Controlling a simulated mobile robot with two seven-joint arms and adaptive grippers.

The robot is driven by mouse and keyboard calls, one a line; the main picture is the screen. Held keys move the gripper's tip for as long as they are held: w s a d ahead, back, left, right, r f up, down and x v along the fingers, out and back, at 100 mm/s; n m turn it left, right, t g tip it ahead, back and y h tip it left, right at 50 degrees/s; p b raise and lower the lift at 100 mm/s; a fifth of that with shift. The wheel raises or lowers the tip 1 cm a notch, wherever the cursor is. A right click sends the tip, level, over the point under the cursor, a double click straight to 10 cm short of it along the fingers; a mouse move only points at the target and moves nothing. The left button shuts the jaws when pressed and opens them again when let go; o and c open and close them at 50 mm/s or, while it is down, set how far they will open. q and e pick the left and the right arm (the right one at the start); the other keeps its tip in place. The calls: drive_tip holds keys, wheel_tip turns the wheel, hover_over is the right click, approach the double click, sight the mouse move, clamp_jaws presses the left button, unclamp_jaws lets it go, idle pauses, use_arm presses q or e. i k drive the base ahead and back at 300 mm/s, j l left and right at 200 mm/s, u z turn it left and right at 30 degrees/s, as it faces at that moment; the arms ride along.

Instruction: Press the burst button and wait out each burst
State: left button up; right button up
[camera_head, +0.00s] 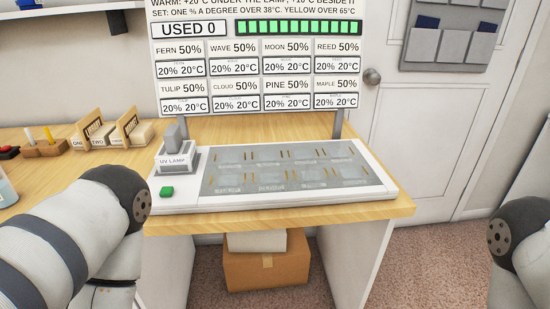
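The green button (167,192) sits on the front left corner of a white station (180,205) on the wooden table. A grey lamp block labelled UV LAMP (175,160) stands behind the button. To the right is a grey panel (285,167) with clear sheet-like plates in two rows. The display board (255,60) behind reads USED 0 beside a full green bar. Its named cells, such as FERN and WAVE, show 50% above 20% 20°C. My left arm shows at the left and my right arm at the right edge; neither gripper is in view.
Wooden card holders (125,130) marked ONE and TWO and a pen block (43,147) stand at the back left. A jar (6,190) is at the left edge. A cardboard box (266,268) sits under the table. A white door (425,130) is behind at right.

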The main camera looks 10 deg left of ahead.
sight(165, 191)
drive_tip(key=j+u, duration=0.15)
drive_tip(key=u, duration=0.8)
